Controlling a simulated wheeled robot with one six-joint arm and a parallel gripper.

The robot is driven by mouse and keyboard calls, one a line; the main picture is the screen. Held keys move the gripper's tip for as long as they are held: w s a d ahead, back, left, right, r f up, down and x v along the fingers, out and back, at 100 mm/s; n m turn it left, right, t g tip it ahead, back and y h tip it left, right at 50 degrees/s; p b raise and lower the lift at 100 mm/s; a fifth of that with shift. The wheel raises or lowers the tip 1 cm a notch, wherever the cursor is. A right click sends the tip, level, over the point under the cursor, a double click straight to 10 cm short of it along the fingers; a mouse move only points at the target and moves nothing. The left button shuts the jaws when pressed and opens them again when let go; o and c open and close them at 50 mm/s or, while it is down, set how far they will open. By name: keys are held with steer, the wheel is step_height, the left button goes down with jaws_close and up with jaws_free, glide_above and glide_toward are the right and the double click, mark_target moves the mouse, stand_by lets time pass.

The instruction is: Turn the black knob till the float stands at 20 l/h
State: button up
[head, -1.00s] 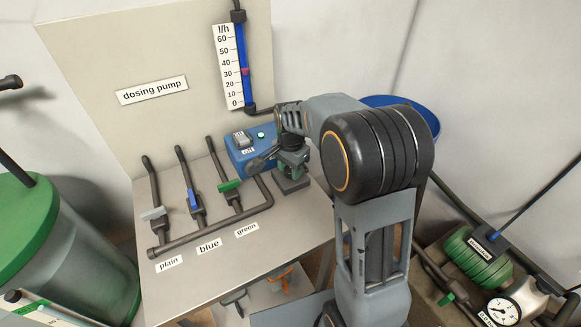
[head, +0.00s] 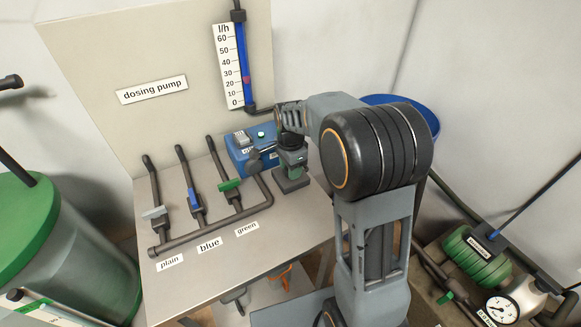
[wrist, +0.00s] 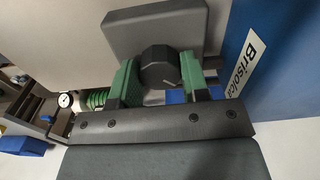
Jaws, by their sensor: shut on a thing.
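The black knob (wrist: 157,66) sits between the two green fingers of my gripper (wrist: 158,78) in the wrist view, with a pale line on its face. My gripper is shut on it. In the head view my gripper (head: 292,158) is at the right of the blue dosing pump, and I cannot make out the knob there. The flow meter's blue tube (head: 242,55) stands upright beside a white l/h scale (head: 229,68). The red float (head: 246,79) stands a little above the 20 mark, between 20 and 30.
The blue pump box (head: 240,158) with a grey switch and green light is left of my gripper. A pipe manifold (head: 212,232) with grey, blue and green valve handles lies further left. A blue tub (head: 425,115) stands behind my arm. The bench front is clear.

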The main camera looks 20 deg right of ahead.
steer(key=o, duration=0.9)
step_height(320, 180, up, 14)
steer(key=shift+f, duration=0.1)
stand_by(0.5)
steer(key=s+f+n+t, duration=0.1)
steer(key=s+f+n, duration=0.1)
steer(key=s+n, duration=0.3)
steer(key=s+f+n+t, duration=0.1)
steer(key=s+f+n, duration=0.1)
steer(key=s+n, duration=0.3)
steer(key=s+f+n+t, duration=0.1)
steer(key=s+f+n, duration=0.2)
steer(key=s+n, duration=0.2)
steer(key=shift+s+a+n+t, duration=0.2)
steer(key=shift+s+n+t, duration=0.1)
steer(key=shift+s, duration=1.35)
